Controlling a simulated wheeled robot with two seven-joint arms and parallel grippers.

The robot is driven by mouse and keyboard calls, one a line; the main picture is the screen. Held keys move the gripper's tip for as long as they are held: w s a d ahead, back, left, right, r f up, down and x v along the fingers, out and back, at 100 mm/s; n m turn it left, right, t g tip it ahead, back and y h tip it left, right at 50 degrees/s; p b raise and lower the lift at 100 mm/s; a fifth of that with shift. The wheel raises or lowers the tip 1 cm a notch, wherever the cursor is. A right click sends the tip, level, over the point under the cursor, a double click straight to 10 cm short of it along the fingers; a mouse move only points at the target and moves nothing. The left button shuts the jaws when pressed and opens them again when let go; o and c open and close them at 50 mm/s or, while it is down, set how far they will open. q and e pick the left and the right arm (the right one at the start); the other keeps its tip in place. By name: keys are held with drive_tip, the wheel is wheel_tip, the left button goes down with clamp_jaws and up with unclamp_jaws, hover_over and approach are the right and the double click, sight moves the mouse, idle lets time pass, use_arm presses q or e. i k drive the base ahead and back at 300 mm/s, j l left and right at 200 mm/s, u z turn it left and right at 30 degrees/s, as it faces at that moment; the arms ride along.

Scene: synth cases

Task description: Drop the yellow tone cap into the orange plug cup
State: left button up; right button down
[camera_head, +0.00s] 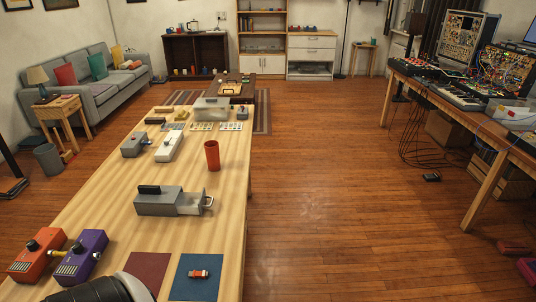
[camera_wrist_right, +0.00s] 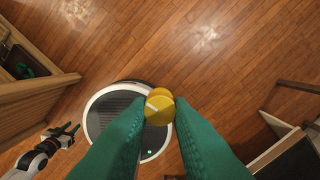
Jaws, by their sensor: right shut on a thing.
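The yellow tone cap (camera_wrist_right: 158,106), round with a pale line mark, is held between the green fingertips of my right gripper (camera_wrist_right: 158,112), above the floor and a round base of mine in the right wrist view. The right gripper does not show in the head view. The orange plug cup (camera_head: 212,156) stands upright on the wooden table, towards its right edge; its inside is mostly hidden. What looks like my left gripper (camera_wrist_right: 70,134) shows small at the lower left of the right wrist view, its dark jaws apart and empty.
On the table (camera_head: 110,215) stand a grey box with a pulled-out drawer (camera_head: 170,202), an orange pedal (camera_head: 37,256), a purple pedal (camera_head: 82,256) and a white pedal (camera_head: 169,146). Floor is open to the right.

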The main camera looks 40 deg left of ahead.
sight(213, 168)
drive_tip(key=i+l+u, duration=0.2)
drive_tip(key=i+l, duration=0.55)
drive_tip(key=i, duration=0.15)
drive_tip(key=i+u, duration=0.2)
drive_tip(key=u, duration=0.2)
drive_tip(key=i+u, duration=0.2)
drive_tip(key=u, duration=0.25)
drive_tip(key=i+u, duration=0.2)
drive_tip(key=u, duration=0.2)
drive_tip(key=i+l+u, duration=0.2)
drive_tip(key=u, duration=0.2)
drive_tip(key=i+u, duration=0.15)
drive_tip(key=u, duration=0.25)
drive_tip(key=i+l+u, duration=0.15)
drive_tip(key=u, duration=0.25)
drive_tip(key=i+l+u, duration=0.15)
drive_tip(key=u, duration=0.25)
drive_tip(key=i+l+u, duration=0.1)
drive_tip(key=l+u, duration=0.3)
drive_tip(key=i+l+u, duration=0.1)
drive_tip(key=u, duration=0.3)
